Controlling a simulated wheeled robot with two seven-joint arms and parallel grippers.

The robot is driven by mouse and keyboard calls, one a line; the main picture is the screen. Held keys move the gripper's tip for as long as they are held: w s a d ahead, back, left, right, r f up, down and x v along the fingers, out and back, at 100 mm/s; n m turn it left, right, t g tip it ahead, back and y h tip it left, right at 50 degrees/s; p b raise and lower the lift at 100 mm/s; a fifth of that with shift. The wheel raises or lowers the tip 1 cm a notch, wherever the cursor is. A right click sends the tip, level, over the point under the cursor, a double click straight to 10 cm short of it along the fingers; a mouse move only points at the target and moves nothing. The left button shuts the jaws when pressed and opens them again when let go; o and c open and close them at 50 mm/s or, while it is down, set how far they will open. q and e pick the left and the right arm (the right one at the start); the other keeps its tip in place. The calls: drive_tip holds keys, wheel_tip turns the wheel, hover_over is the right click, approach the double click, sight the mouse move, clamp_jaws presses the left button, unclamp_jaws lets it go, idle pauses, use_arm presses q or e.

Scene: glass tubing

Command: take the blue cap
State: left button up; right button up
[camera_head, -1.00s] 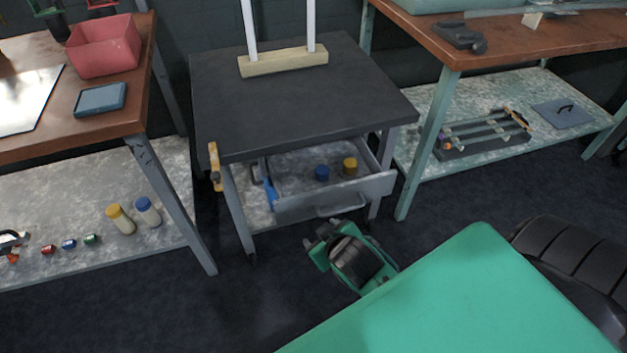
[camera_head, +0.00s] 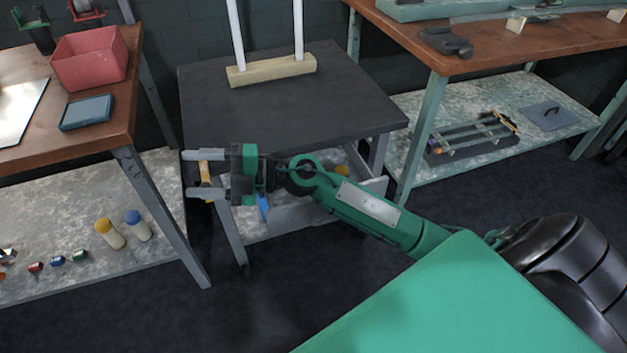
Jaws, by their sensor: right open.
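A yellow cap (camera_head: 341,170) shows in part above the arm. My right gripper (camera_head: 189,174) is open, at the table's front left corner, left of the drawer, fingers pointing left. A yellow-handled tool (camera_head: 206,174) at the table's side appears between its fingers; I cannot tell whether they touch. A bottle with a blue top (camera_head: 137,222) stands on the left lower shelf. My left gripper is out of view.
The dark tabletop (camera_head: 290,110) is bare except for a wooden block with two white rods (camera_head: 272,69) at its back. A blue item (camera_head: 263,207) shows at the drawer's left. A yellow-topped bottle (camera_head: 110,233) stands on the left shelf.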

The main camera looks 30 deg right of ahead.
drive_tip(key=w+d+f+n+g+h, duration=0.35)
drive_tip(key=d+f+g+h, duration=0.35)
drive_tip(key=d+f+h, duration=0.25)
drive_tip(key=w+d+m+g+h, duration=0.15)
drive_tip(key=d+h, duration=0.75)
drive_tip(key=d, duration=0.9)
drive_tip(key=shift+m, duration=0.4)
drive_tip(key=f, duration=0.3)
drive_tip(key=f+b, duration=0.1)
drive_tip(key=f, duration=0.3)
drive_tip(key=shift+s+d, duration=0.1)
drive_tip(key=shift+s, duration=0.1)
drive_tip(key=f, duration=0.2)
drive_tip(key=f+b, duration=0.1)
drive_tip(key=f, duration=0.2)
drive_tip(key=shift+w+d+f, duration=0.2)
drive_tip(key=shift+d+f, duration=0.05)
drive_tip(key=shift+f, duration=0.15)
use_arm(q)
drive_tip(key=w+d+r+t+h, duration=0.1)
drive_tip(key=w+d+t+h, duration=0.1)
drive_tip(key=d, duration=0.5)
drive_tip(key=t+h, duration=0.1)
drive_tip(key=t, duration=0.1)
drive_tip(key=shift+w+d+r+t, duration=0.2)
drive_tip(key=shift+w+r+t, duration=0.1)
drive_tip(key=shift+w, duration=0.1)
use_arm(e)
drive_tip(key=c, duration=1.1)
